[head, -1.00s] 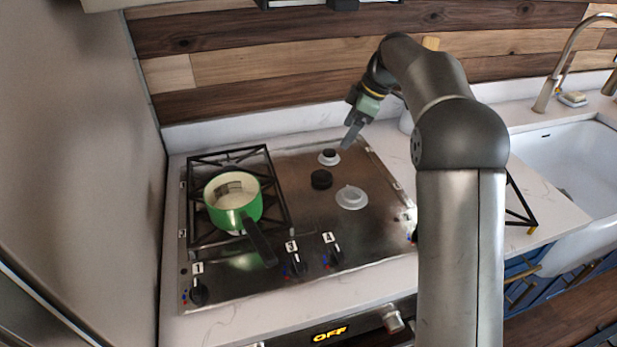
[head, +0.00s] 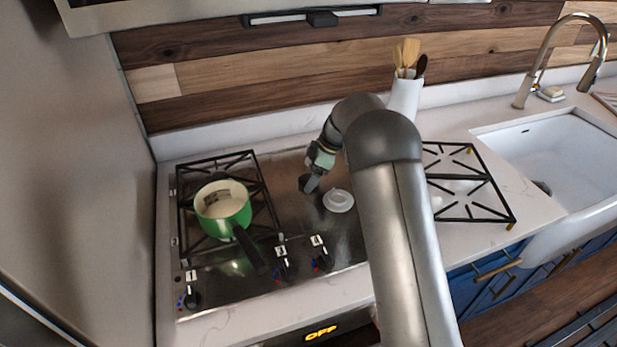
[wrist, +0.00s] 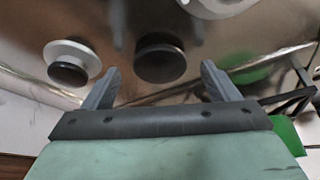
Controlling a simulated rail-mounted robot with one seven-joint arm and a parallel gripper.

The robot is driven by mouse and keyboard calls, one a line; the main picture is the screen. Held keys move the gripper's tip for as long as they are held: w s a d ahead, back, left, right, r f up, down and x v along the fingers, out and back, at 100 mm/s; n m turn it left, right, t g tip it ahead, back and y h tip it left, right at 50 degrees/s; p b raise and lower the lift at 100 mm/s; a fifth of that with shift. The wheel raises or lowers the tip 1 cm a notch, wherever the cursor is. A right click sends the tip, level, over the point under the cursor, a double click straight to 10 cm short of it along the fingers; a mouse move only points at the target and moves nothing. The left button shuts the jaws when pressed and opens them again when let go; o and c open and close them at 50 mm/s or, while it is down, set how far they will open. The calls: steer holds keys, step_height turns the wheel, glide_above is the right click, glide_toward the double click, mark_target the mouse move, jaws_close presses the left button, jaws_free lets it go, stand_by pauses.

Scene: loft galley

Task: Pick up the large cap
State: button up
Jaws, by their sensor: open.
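The large cap, a round black disc (wrist: 160,58), lies on the steel cooktop. In the wrist view it sits between and just beyond my two fingertips, with a visible gap to each finger. My gripper (wrist: 160,68) is open and empty. In the head view my gripper (head: 312,184) is low over the cooktop and partly covers the cap (head: 303,183). A white burner base without a cap (head: 338,201) is to the right of the cap. A smaller black cap (wrist: 69,73) sits on another white burner base at the left of the wrist view.
A green pot (head: 222,208) stands on the black grate (head: 262,190) at the left, its dark handle toward the front knobs. A second grate (head: 470,190) lies on the counter at the right, near the sink (head: 560,160). A utensil holder (head: 404,98) stands behind my arm.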

steer(key=shift+a+f, duration=0.2)
steer(key=shift+f, duration=0.3)
steer(key=c, duration=1.1)
steer(key=shift+r, duration=0.55)
step_height(320, 180, up, 2)
steer(key=shift+r+b, duration=0.15)
steer(key=shift+b, duration=0.3)
steer(key=s+d+r+b, duration=0.5)
steer(key=s+d+r, duration=0.3)
steer(key=s, duration=0.3)
steer(key=shift+s+r, duration=0.25)
steer(key=shift+r, duration=0.55)
